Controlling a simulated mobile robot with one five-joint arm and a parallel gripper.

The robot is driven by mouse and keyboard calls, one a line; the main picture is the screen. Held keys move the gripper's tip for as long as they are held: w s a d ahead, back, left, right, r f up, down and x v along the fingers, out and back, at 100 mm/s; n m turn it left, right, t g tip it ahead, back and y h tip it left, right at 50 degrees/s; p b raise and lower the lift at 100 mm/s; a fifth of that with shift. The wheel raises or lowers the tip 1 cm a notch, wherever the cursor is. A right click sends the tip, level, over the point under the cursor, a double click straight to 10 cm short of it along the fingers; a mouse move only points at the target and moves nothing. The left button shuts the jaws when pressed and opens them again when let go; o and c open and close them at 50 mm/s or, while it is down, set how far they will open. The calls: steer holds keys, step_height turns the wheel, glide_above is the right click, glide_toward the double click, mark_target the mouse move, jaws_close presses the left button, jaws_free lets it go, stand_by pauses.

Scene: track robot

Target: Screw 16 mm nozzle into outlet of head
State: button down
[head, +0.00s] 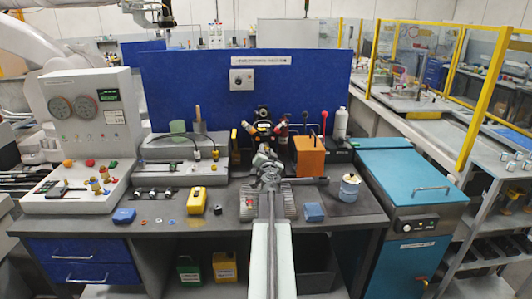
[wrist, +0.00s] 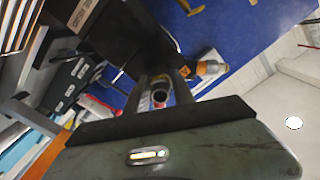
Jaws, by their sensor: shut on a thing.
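My gripper (wrist: 160,88) is shut on a small round metal piece with a dark bore, which looks like the nozzle (wrist: 160,98), its open end toward the wrist camera. In the head view my gripper (head: 265,158) is over the back middle of the bench, and the nozzle cannot be made out there. Behind it stands a black assembly (head: 262,129) with red and yellow ends, apparently the head. In the wrist view an orange-and-grey fitting (wrist: 210,68) shows beyond the right finger. The outlet cannot be picked out clearly, and I cannot tell whether the nozzle touches anything.
An orange block (head: 309,157) with upright tools stands close on the right. A white bottle (head: 341,123) and a white-and-blue pot (head: 349,187) are farther right. A grey test fixture (head: 180,172) stands left. Yellow (head: 196,201) and blue (head: 124,216) cases lie near the front edge.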

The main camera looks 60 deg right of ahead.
steer(key=m, duration=0.5)
steer(key=shift+m, duration=0.3)
steer(key=m, duration=0.6)
steer(key=shift+m, duration=0.3)
steer(key=c, duration=1)
jaws_free()
steer(key=shift+c, duration=0.9)
steer(key=shift+a, duration=0.1)
